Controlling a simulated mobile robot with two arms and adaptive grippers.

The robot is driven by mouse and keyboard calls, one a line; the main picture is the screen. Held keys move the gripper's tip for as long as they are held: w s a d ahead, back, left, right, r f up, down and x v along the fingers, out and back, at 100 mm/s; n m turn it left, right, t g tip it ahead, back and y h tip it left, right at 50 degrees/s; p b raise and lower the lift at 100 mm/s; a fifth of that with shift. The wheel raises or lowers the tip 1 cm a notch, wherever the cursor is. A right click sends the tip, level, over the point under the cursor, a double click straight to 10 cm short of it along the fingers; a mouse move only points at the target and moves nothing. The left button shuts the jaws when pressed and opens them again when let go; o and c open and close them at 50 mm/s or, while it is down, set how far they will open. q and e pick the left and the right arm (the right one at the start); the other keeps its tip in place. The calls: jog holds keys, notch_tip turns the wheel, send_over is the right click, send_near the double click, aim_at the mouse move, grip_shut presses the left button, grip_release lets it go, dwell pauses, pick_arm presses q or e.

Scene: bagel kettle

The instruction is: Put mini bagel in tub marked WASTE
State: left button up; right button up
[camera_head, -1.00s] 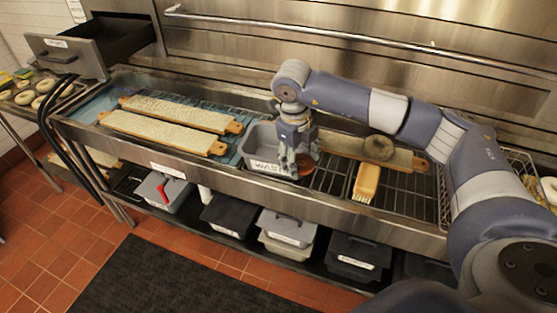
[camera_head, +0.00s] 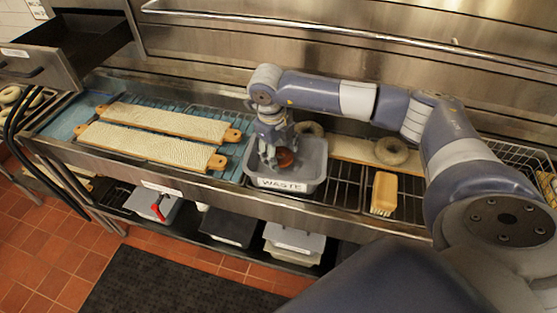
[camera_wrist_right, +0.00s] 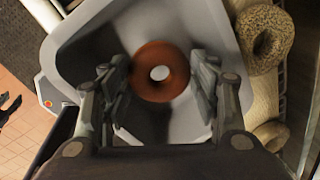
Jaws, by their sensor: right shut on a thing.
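My right gripper (camera_head: 280,158) points down over the grey tub marked WASTE (camera_head: 291,185), shut on a small brown mini bagel (camera_head: 287,157). In the right wrist view the mini bagel (camera_wrist_right: 161,72) sits between the two fingers (camera_wrist_right: 160,80), with the tub's grey walls (camera_wrist_right: 185,20) around it. The mini bagel appears within the outline of the tub's opening; its height above the tub floor is hard to tell. My left gripper is not in view.
Two long cloth-topped boards (camera_head: 150,140) lie on the rack to the left. Behind and right of the tub are pale seeded bagels (camera_head: 391,151) on a board. A yellow brush (camera_head: 384,192) lies to the right. Lidded tubs (camera_head: 293,240) stand on the shelf below.

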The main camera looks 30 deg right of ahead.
aim_at(282, 172)
jog(key=shift+s+f, duration=0.45)
jog(key=shift+f, duration=0.25)
jog(key=f, duration=0.1)
jog(key=f+p, duration=0.1)
jog(key=shift+w+f, duration=0.25)
jog(key=shift+f, duration=0.05)
jog(key=shift+w+f, duration=0.1)
jog(key=shift+f, duration=0.8)
jog(key=o, duration=0.7)
jog(key=shift+r, duration=0.1)
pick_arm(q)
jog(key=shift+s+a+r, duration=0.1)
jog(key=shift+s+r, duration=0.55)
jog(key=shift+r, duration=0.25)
pick_arm(e)
jog(key=shift+r, duration=0.15)
